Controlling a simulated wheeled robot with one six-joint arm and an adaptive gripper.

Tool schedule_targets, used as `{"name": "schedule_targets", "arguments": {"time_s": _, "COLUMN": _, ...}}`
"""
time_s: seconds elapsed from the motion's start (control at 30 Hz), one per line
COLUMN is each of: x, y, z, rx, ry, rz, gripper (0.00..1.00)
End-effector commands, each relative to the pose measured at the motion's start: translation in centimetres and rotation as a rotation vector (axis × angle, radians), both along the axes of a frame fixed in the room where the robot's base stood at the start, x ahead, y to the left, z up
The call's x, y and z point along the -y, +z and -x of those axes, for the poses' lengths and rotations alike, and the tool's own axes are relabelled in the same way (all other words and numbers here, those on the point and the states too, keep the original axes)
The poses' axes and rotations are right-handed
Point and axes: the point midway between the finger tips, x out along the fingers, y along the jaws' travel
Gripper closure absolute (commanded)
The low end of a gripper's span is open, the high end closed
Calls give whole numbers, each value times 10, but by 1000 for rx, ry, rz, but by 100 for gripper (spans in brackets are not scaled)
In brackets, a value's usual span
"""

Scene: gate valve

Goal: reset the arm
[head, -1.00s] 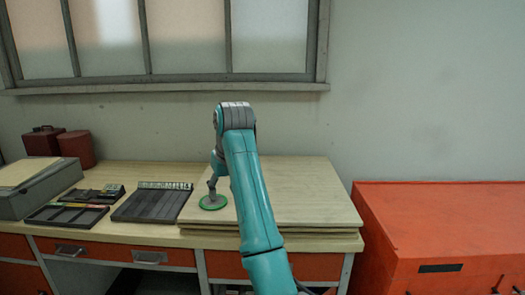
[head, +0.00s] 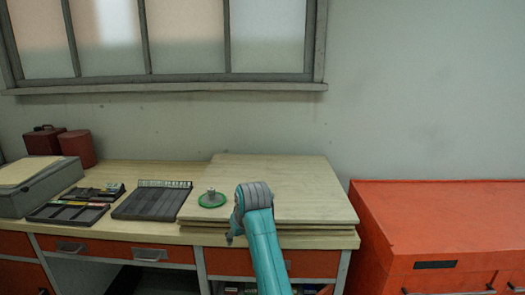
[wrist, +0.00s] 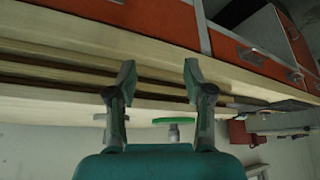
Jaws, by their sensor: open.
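The green valve wheel (head: 212,201) lies flat on the stacked boards (head: 300,180), with a short grey stem upright at its middle. In the wrist view, which shows the scene upside down, the wheel's green rim (wrist: 172,121) shows beyond my fingers, apart from them. My gripper (wrist: 159,78) is open and empty, its two fingers spread in front of the board edges. In the head view, my teal arm is folded low at the bench's front edge, right of the wheel. Only a small grey part of the gripper (head: 230,238) shows there.
A dark slotted tray (head: 150,203) and a smaller divided tray (head: 66,213) lie left of the boards. A grey case (head: 38,187) and dark red containers (head: 76,148) stand farther left.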

Motion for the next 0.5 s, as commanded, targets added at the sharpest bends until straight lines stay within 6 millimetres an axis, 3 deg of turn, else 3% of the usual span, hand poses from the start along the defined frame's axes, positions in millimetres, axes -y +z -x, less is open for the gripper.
{"name": "schedule_targets", "arguments": {"time_s": 0.03, "x": 8, "y": -28, "z": 6, "rx": 7, "ry": -12, "rz": -4, "gripper": 48}}
{"name": "schedule_targets", "arguments": {"time_s": 0.1, "x": 17, "y": -56, "z": 11, "rx": 27, "ry": -29, "rz": -13, "gripper": 48}}
{"name": "schedule_targets", "arguments": {"time_s": 0.27, "x": 39, "y": -118, "z": 31, "rx": 74, "ry": -66, "rz": -31, "gripper": 48}}
{"name": "schedule_targets", "arguments": {"time_s": 0.5, "x": 75, "y": -197, "z": 75, "rx": 145, "ry": -117, "rz": -56, "gripper": 48}}
